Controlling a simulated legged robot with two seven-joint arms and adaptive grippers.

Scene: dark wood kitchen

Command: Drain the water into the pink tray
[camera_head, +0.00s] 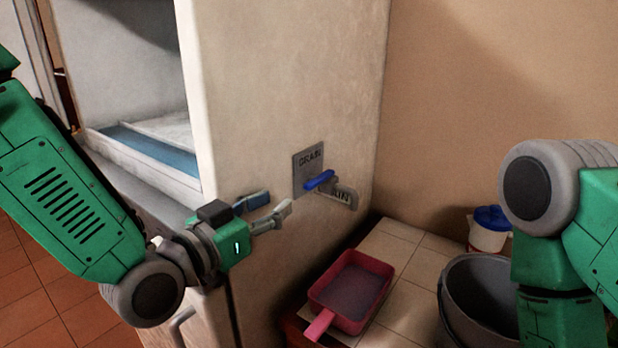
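A drain valve with a blue handle (319,181) sticks out of the side of a pale cabinet, by a grey plate marked DRAIN (308,168). A metal plate or spout (344,197) is next to the handle. The pink tray (322,323), with its handle toward me, sits on the tiled counter below and right of the valve. Its inside looks dark; I cannot tell whether it holds water. My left gripper (278,208) is open and empty, left of the valve and apart from it. My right arm is at the right edge; its gripper is out of view.
A dark grey bucket (452,301) stands right of the tray, partly cut off by my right arm. A white container with a blue lid (490,226) is behind it. Bare tiled counter (412,268) lies between tray and bucket. The cabinet's opening is at left.

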